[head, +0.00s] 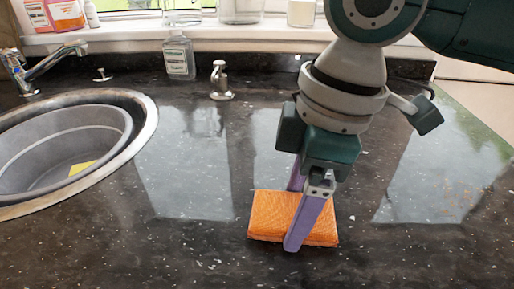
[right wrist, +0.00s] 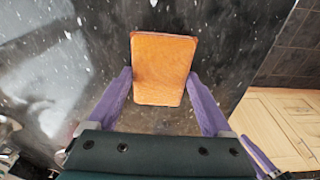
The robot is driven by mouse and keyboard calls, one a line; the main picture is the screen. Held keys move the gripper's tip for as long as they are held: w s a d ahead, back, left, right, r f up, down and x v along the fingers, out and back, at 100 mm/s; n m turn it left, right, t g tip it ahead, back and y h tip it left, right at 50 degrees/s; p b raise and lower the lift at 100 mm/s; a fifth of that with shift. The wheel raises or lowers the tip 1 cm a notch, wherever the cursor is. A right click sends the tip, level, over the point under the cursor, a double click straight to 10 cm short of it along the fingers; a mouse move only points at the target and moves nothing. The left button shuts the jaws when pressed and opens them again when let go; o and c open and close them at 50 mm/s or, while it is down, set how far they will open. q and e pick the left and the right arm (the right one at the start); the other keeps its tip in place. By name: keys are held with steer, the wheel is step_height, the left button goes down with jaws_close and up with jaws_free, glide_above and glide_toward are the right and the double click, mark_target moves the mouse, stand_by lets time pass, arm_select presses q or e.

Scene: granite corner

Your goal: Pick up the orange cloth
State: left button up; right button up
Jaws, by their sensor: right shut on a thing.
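The orange cloth (head: 270,213) is a folded, flat pad on the dark granite counter, right of the sink in the head view. My right gripper (head: 297,215) reaches down over it, with one purple finger across its near side and the other behind it. In the right wrist view the cloth (right wrist: 162,72) lies between the two purple fingers (right wrist: 165,95), and the gripper is shut on it. The cloth looks to be at counter level; whether it is lifted at all I cannot tell. My left gripper is not in view.
A round sink (head: 70,150) with a yellow sponge (head: 82,168) is at the left. A faucet (head: 40,68), a clear bottle (head: 179,56) and a metal dispenser (head: 220,82) stand along the back. The counter (head: 190,240) around the cloth is clear.

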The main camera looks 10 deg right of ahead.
steer(key=shift+c, duration=0.6)
steer(key=shift+r, duration=0.1)
step_height(320, 180, up, 20)
steer(key=p, duration=0.3)
